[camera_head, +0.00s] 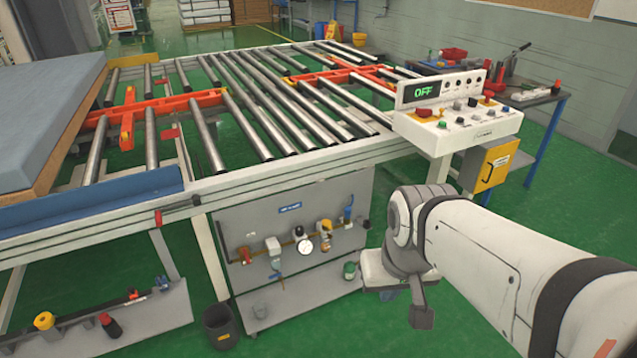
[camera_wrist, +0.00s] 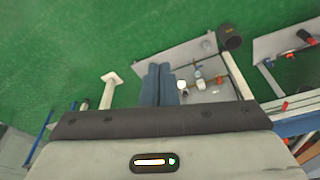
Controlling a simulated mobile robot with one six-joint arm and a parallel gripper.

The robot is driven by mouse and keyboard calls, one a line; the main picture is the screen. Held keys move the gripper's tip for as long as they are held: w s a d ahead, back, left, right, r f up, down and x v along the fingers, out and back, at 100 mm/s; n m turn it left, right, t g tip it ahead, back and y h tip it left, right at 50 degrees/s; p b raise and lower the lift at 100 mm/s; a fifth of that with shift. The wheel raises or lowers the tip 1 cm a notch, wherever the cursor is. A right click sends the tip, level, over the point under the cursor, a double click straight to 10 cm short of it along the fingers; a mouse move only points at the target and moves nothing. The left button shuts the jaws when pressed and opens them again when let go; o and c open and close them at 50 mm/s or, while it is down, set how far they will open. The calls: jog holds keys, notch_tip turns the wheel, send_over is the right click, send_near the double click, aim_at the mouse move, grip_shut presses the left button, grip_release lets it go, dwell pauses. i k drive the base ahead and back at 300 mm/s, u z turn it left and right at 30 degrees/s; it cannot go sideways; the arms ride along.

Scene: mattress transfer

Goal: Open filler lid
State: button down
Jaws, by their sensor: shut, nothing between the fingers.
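A grey panel (camera_head: 300,208) under the conveyor carries a row of air-line fittings: a round white gauge (camera_head: 305,246), a white-topped unit (camera_head: 273,245), a yellow-topped unit (camera_head: 325,227) and a blue valve (camera_head: 348,212). I cannot tell which part is the filler lid. The fittings also show small in the wrist view, where the gauge (camera_wrist: 182,86) is near my fingers. My gripper (camera_wrist: 160,66) is shut and empty, its two blue-grey fingers side by side. In the head view my gripper (camera_head: 421,312) hangs low, right of the panel and apart from it.
A green-topped jar (camera_head: 349,270) and a clear cup (camera_head: 260,308) stand on the panel's lower shelf. A dark bin (camera_head: 220,325) stands on the floor to its left. The control console (camera_head: 457,122) reads OFF above my arm. Green floor is open in front.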

aim_at(325, 223)
jog(key=k, duration=1.25)
jog(key=z, duration=0.2)
jog(key=i, duration=2.05)
jog(key=u, duration=0.85)
